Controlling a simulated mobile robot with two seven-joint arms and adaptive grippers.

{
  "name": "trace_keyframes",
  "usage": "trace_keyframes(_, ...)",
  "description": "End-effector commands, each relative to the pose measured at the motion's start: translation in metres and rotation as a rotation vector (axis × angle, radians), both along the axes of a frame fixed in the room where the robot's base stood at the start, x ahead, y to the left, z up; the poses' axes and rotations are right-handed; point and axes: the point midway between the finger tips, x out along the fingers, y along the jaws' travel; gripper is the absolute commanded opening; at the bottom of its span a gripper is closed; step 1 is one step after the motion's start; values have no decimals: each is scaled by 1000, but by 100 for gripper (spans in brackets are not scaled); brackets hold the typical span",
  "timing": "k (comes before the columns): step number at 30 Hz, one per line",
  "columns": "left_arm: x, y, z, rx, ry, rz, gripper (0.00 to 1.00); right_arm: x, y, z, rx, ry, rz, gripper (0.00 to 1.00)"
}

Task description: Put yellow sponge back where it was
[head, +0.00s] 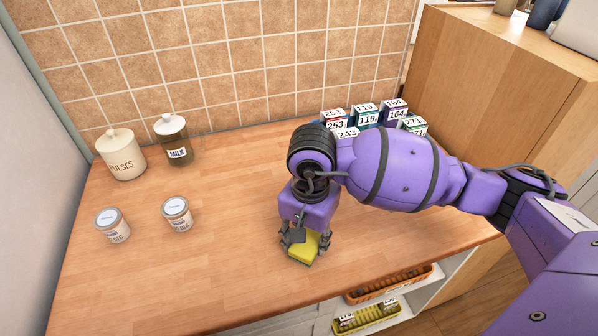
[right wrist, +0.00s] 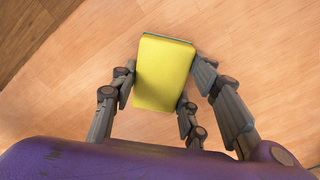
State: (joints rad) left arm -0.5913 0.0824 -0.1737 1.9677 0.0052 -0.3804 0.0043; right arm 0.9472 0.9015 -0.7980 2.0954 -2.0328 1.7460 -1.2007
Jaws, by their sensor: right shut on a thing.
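The yellow sponge (head: 302,249) has a green layer along one side. It is at the front part of the wooden counter, under my right gripper (head: 307,241). In the right wrist view the sponge (right wrist: 163,75) sits between the fingers of my right gripper (right wrist: 160,92), which is shut on it. The gripper points down. I cannot tell whether the sponge touches the counter or is slightly above it. My left gripper is not in view.
On the wooden counter (head: 215,255), a pulses canister (head: 121,158), a milk jar (head: 174,142) and two small tins (head: 177,214) stand at the left. Numbered boxes (head: 366,115) stand behind my right arm. Baskets (head: 390,284) sit on shelves below the front edge. The middle counter is clear.

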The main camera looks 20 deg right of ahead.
Motion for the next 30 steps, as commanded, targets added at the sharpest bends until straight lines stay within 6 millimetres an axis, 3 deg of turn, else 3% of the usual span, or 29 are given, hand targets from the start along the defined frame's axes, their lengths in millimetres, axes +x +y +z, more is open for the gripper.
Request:
trace_keyframes(2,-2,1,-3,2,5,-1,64,0,0,-4,-1,2,0,21)
trace_keyframes(3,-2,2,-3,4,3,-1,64,0,0,-5,-1,2,0,43)
trace_keyframes(7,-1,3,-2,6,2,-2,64,0,0,-4,-1,1,0,60)
trace_keyframes(16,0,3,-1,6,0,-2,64,0,0,-3,0,0,0,61)
trace_keyframes(20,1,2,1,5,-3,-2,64,1,1,6,1,-4,0,61)
trace_keyframes(30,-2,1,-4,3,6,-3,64,1,0,73,0,-4,1,61)
